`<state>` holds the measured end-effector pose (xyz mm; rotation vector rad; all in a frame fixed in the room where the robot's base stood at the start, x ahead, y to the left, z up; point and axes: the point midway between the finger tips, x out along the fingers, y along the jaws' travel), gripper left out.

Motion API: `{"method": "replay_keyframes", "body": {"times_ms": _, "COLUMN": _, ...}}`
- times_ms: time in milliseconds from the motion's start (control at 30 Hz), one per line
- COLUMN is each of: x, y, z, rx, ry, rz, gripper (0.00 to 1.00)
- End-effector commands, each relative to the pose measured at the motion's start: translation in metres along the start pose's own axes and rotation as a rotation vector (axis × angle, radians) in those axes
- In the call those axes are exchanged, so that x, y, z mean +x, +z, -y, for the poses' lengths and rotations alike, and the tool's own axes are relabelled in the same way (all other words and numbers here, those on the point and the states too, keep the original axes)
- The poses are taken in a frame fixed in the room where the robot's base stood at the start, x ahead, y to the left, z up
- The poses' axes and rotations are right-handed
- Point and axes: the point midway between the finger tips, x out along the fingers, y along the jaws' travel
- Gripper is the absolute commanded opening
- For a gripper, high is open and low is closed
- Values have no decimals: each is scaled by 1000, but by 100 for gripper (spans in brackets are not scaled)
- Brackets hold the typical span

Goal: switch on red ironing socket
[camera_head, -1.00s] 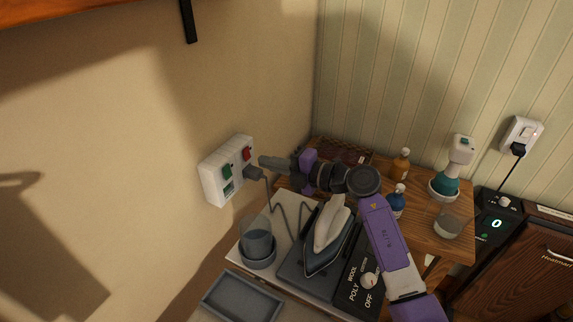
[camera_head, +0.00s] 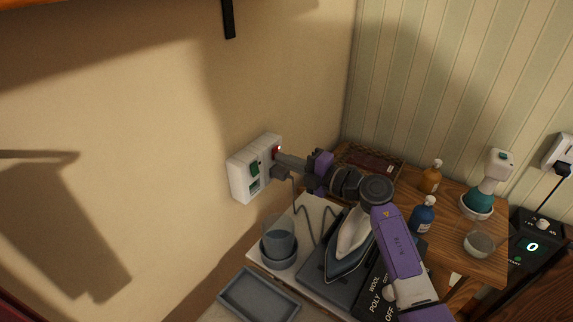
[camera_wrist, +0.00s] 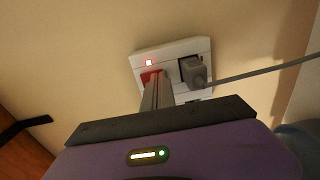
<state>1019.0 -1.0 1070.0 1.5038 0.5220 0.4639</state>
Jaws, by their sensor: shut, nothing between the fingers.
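The white double wall socket (camera_head: 240,181) is on the left wall. Its red switch (camera_head: 276,153) is at the right end and its green switch (camera_head: 254,169) at the left. In the wrist view the red switch (camera_wrist: 146,77) is partly hidden behind my fingers, and a small light (camera_wrist: 149,62) glows red-white above it. My gripper (camera_head: 279,157) is shut and empty, its fingertips at the red switch and seemingly touching it. It also shows in the wrist view (camera_wrist: 158,76). A grey plug (camera_wrist: 193,72) sits in the socket beside the fingers.
The plug's grey cord (camera_head: 297,205) hangs below my gripper towards the iron (camera_head: 351,238). A cup of water (camera_head: 279,238), a grey tray (camera_head: 258,296) and bottles (camera_head: 422,215) stand on the surfaces below. The wall left of the socket is clear.

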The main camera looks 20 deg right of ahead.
Motion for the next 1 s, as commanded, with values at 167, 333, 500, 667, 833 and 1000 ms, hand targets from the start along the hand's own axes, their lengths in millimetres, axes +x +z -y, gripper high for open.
{"method": "replay_keyframes", "body": {"times_ms": 167, "x": 4, "y": -1, "z": -2, "rx": -6, "ry": 1, "rz": 3, "gripper": 0}}
{"method": "replay_keyframes", "body": {"times_ms": 333, "x": -2, "y": -1, "z": -1, "rx": -5, "ry": 2, "rz": 4, "gripper": 0}}
{"method": "replay_keyframes", "body": {"times_ms": 500, "x": -29, "y": 0, "z": 0, "rx": -4, "ry": 3, "rz": 5, "gripper": 0}}
{"method": "replay_keyframes", "body": {"times_ms": 667, "x": -56, "y": 0, "z": 0, "rx": -3, "ry": 3, "rz": 5, "gripper": 0}}
{"method": "replay_keyframes", "body": {"times_ms": 833, "x": -75, "y": 0, "z": -1, "rx": -3, "ry": 3, "rz": 3, "gripper": 0}}
{"method": "replay_keyframes", "body": {"times_ms": 1000, "x": -80, "y": 0, "z": -1, "rx": -2, "ry": 3, "rz": 3, "gripper": 0}}
